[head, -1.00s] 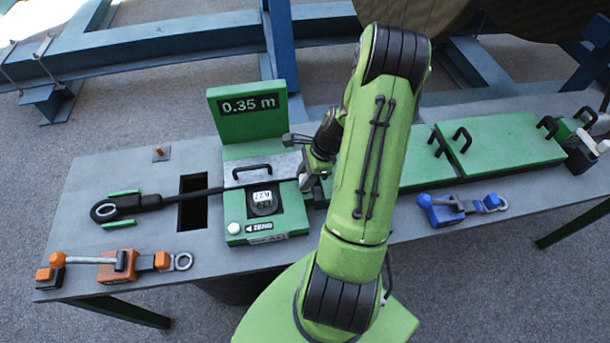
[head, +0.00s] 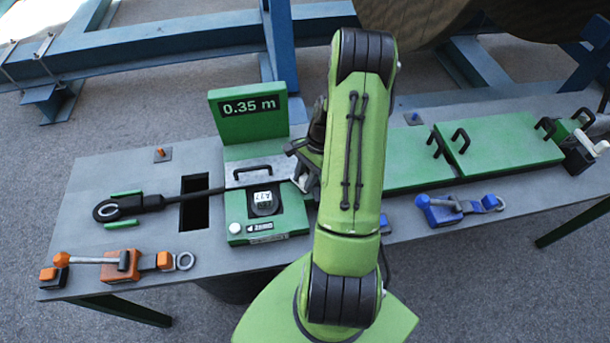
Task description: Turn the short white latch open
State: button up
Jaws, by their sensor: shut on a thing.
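The counter box (head: 266,222) is green, with a grey lid (head: 258,170) that has a black handle and a small dial below it. A short white piece, which looks like the short white latch (head: 304,181), shows at the right edge of the lid. My gripper (head: 299,166) is at this edge, its fingers shut on the white latch. My arm hides the latch's right side and part of the gripper, so its exact angle cannot be told.
A display (head: 250,105) reading 0.35 m stands behind the box. A black cable (head: 190,196) crosses a slot to its left. An orange clamp (head: 120,266), a blue clamp (head: 458,211) and green covers (head: 505,146) are on the grey table (head: 85,190).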

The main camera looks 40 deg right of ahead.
jog(key=n+g, duration=0.1)
jog(key=n, duration=0.2)
jog(key=n+g, duration=0.1)
jog(key=n, duration=0.1)
jog(key=shift+w+n+h, duration=0.1)
jog(key=shift+n+h, duration=0.2)
jog(key=shift+n, duration=0.1)
jog(key=n, duration=0.2)
jog(key=n+g+h+b, duration=0.1)
jog(key=n, duration=0.2)
jog(key=shift+n+g, duration=0.3)
jog(key=shift+h, duration=0.3)
jog(key=o, duration=1)
jog(key=shift+c, duration=0.2)
jog(key=p+v, duration=0.2)
jog(key=v, duration=1.3)
jog(key=shift+d+r, duration=0.15)
jog(key=shift+r, duration=0.2)
jog(key=shift+w, duration=0.15)
